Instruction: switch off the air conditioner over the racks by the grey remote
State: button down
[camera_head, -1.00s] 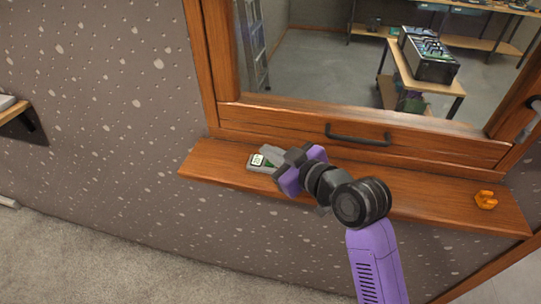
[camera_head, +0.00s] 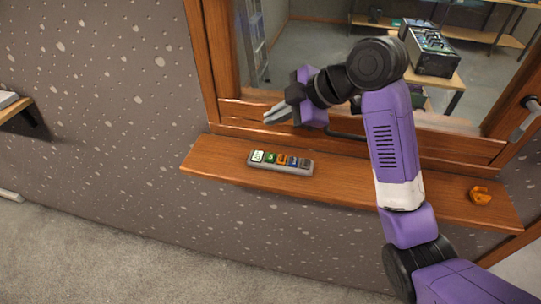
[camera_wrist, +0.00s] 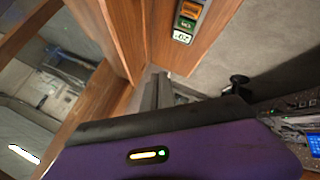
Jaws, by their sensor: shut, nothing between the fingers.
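The grey remote (camera_head: 280,162) lies on the wooden sill, with a small pale screen at its left end and a row of coloured buttons, green, orange and dark, to the right. It also shows at the top of the wrist view (camera_wrist: 187,20), cut off by the frame edge. My gripper (camera_head: 278,114) is shut and empty, raised above the sill and the remote, in front of the window's lower frame, pointing left. Its fingers show in the wrist view (camera_wrist: 157,92), apart from the remote. I cannot make out the air conditioner in any view.
The wooden sill (camera_head: 225,160) is clear left of the remote. An orange object (camera_head: 480,196) lies at its right end. A dark handle is on the window frame, partly behind my arm. Beyond the glass stand a bench with a dark device (camera_head: 430,52) and a ladder (camera_head: 256,40).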

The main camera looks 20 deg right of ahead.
aim_at(274, 158)
jog(key=shift+f, duration=0.15)
notch_tip(274, 158, down, 8)
jog(key=b, duration=0.6)
jog(key=shift+f+b, duration=0.25)
jog(key=shift+b, duration=0.05)
jog(key=shift+f, duration=0.1)
dwell(1.5)
jog(key=shift+f, duration=0.3)
jog(key=shift+f+b, duration=0.35)
jog(key=shift+b, duration=0.1)
dwell(0.5)
jog(key=shift+r, duration=0.1)
jog(key=shift+r+p, duration=0.6)
jog(key=shift+r, duration=0.05)
jog(key=shift+r, duration=0.1)
